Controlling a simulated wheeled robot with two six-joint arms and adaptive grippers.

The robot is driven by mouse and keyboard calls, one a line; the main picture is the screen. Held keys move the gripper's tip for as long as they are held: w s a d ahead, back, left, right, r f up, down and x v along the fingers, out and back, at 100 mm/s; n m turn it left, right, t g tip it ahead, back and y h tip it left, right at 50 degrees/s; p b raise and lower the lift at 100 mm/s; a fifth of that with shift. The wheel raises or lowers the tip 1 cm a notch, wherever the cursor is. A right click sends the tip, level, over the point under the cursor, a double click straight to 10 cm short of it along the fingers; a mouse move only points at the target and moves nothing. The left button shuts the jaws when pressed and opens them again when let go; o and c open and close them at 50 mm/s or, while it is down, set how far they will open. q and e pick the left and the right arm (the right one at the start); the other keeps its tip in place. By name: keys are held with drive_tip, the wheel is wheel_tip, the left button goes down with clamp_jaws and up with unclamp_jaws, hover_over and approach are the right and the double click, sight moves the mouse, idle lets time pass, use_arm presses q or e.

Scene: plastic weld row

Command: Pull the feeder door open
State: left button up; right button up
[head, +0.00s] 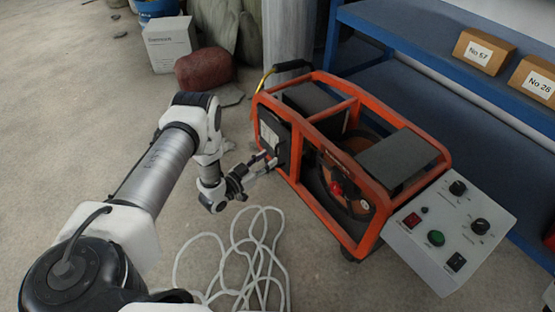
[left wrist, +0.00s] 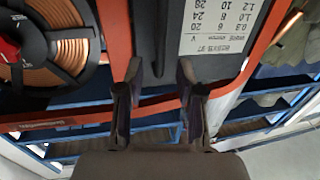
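The feeder is an orange tubular frame (head: 352,98) with dark panels, standing on the floor. Its door looks like the dark panel with a white label (head: 268,136) on the frame's left side; it appears closed. In the left wrist view the door (left wrist: 235,68) fills the top, with a dark upright handle-like bar (left wrist: 160,38) near its edge. My left gripper (head: 268,161) is at the door's lower part. In the left wrist view its fingers (left wrist: 159,72) are apart, one on each side of the bar; contact cannot be told. My right gripper is not in view.
A copper wire spool (left wrist: 70,52) sits inside the frame beside the door. A grey control box (head: 450,228) is at the front right. A pale hose (head: 240,262) lies coiled on the floor below my gripper. A blue shelf (head: 395,45) stands behind.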

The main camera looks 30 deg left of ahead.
sight(276, 153)
use_arm(q)
drive_tip(key=w+b, duration=0.1)
drive_tip(key=w, duration=0.1)
drive_tip(key=w+d, duration=0.1)
drive_tip(key=w, duration=0.1)
drive_tip(key=shift+w+f+b, duration=0.2)
drive_tip(key=shift+b, duration=0.15)
drive_tip(key=shift+w+r, duration=0.15)
drive_tip(key=shift+w, duration=0.05)
clamp_jaws()
